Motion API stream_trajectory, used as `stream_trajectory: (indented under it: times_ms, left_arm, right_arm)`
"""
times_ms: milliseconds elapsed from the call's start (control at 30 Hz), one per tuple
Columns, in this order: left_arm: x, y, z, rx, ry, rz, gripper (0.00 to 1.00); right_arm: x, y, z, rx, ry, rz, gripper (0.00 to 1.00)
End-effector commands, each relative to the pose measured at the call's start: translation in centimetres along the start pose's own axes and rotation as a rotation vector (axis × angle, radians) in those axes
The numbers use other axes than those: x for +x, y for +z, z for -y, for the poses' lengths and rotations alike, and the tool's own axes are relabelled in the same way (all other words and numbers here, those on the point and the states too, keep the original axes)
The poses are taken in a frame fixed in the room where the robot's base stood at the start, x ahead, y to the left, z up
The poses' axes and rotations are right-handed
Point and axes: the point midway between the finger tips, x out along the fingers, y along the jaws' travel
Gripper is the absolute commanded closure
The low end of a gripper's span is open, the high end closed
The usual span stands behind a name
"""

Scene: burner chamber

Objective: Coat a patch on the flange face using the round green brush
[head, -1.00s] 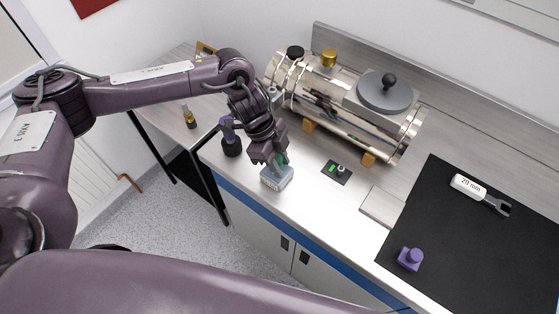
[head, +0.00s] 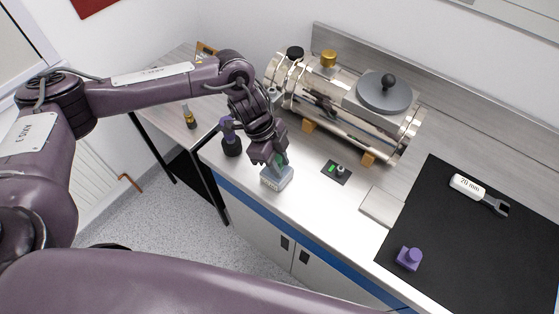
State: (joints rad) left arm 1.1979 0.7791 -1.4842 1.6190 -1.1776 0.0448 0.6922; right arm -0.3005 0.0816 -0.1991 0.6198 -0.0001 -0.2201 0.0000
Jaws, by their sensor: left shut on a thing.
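My left gripper (head: 274,160) is shut on a small green thing, which looks like the round green brush (head: 283,160). Most of the brush is hidden by the fingers. The gripper points down at a small grey-blue container (head: 276,180) near the bench's front edge. The brush's lower end is at the top of this container; I cannot tell how deep it reaches. A shiny metal chamber (head: 345,112) lies on its side at the back of the bench, with flanged ends. I cannot tell which face is the flange face to coat. My right gripper is out of view.
A purple-topped dark object (head: 231,142) stands left of the container. A small dark plate with a green mark (head: 336,171) and a flat pale plate (head: 381,207) lie to the right. A black mat (head: 470,260) holds a purple block (head: 410,259) and a 20 mm wrench (head: 482,193).

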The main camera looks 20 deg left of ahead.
Motion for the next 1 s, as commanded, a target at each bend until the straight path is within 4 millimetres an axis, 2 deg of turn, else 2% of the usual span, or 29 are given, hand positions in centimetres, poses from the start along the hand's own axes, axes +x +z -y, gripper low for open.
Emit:
stream_trajectory:
  times_ms: [800,1000]
  left_arm:
    - [-6.3,-2.6,-0.2,0.001,-0.002,-0.001,0.88]
    - [-6.4,-2.6,-0.2,0.001,-0.001,-0.001,0.88]
  right_arm:
    - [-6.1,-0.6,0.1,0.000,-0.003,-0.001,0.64]
    - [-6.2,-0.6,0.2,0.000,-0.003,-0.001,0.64]
